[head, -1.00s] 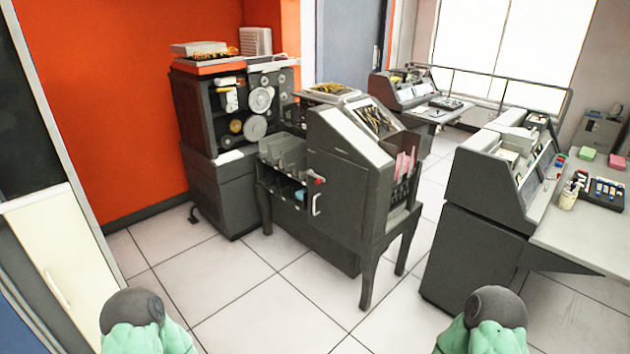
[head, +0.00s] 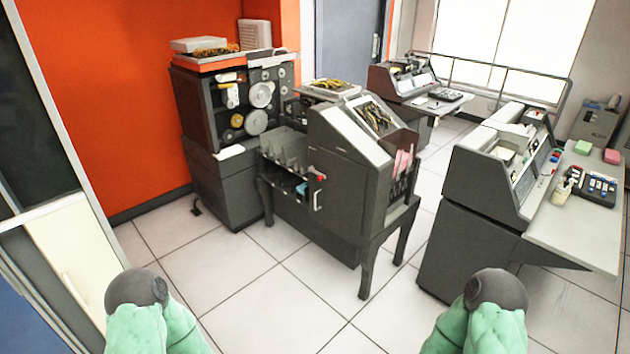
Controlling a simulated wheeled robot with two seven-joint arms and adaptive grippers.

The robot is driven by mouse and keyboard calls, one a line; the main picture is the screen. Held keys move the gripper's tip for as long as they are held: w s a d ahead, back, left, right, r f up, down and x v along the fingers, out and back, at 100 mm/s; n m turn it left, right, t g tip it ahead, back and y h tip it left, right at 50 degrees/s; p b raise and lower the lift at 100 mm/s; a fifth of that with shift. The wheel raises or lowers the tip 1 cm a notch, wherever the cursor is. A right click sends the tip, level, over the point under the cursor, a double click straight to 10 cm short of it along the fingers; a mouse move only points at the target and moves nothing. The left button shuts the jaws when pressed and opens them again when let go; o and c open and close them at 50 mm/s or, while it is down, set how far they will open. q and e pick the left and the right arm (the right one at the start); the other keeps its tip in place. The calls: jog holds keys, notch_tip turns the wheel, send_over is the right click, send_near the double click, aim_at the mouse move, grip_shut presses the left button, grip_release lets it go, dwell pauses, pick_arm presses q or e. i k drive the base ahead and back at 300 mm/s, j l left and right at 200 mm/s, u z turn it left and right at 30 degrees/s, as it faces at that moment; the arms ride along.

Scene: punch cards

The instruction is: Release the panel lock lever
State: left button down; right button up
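A dark grey card machine (head: 345,165) on legs stands in the middle of the head view. A small red part (head: 321,177) sits at its near left corner, above a pale upright handle (head: 318,199). The red part may be the lock lever, but it is too small to tell its shape or position. My two green arms show only in part at the bottom edge, well short of the machine. Neither gripper is in view.
A taller machine with reels (head: 235,105) stands against the orange wall (head: 105,95). A grey console (head: 490,180) with a side desk (head: 580,235) stands at right. A pale cabinet (head: 70,245) is at near left. Tiled floor (head: 285,310) lies clear before the card machine.

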aim_at(312, 169)
jog(key=i+z, duration=0.2)
jog(key=i, duration=0.35)
jog(key=i+z, duration=0.2)
jog(key=i, duration=0.3)
jog(key=i+j+z, duration=0.15)
jog(key=i, duration=0.4)
jog(key=i+j+z, duration=0.2)
jog(key=i, duration=0.35)
